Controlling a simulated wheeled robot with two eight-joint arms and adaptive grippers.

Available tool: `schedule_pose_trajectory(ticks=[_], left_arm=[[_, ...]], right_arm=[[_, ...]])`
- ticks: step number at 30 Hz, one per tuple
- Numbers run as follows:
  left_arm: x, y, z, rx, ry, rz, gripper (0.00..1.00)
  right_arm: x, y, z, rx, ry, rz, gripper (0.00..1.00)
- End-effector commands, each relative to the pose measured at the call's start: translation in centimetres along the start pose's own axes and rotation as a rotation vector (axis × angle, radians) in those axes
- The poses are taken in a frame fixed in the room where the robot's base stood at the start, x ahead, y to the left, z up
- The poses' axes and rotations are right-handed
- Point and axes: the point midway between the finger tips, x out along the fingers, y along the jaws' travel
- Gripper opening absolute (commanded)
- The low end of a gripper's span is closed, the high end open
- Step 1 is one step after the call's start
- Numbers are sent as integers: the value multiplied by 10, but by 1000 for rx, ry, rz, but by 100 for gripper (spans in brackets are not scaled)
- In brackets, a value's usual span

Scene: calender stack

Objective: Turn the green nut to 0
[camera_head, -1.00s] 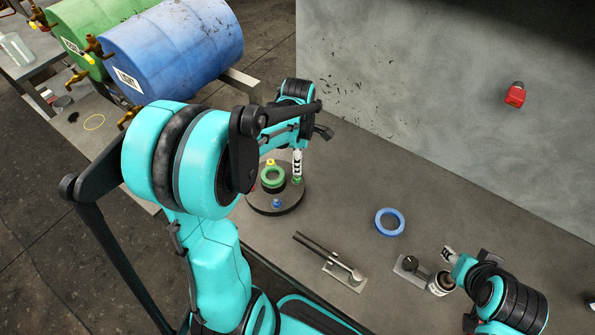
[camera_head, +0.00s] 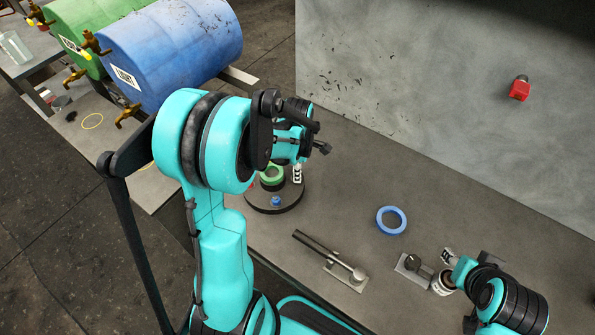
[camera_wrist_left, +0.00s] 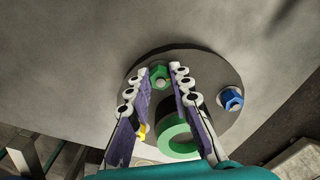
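The green nut (camera_wrist_left: 159,77) sits near the rim of a dark round plate (camera_head: 262,207) on the bench. In the left wrist view my left gripper (camera_wrist_left: 160,73) is open, with one finger on each side of the green nut; I cannot tell whether they touch it. In the head view the left fingers (camera_head: 297,176) point down at the plate's right side, and the green nut is not clearly visible there. My right gripper (camera_head: 449,256) is at the lower right, its opening unclear.
The plate also bears a green ring (camera_head: 271,173) around a central post, a blue nut (camera_head: 276,201) and a yellow nut (camera_wrist_left: 142,131). A wall with a red knob (camera_head: 519,90) stands behind.

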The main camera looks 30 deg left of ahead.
Motion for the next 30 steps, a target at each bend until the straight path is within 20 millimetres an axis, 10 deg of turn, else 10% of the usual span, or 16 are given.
schedule_pose_trajectory(ticks=[30], left_arm=[[0, -2, 0, 498, 0, 1, 0]], right_arm=[[6, 0, 4, 0, 0, 0, 40]])
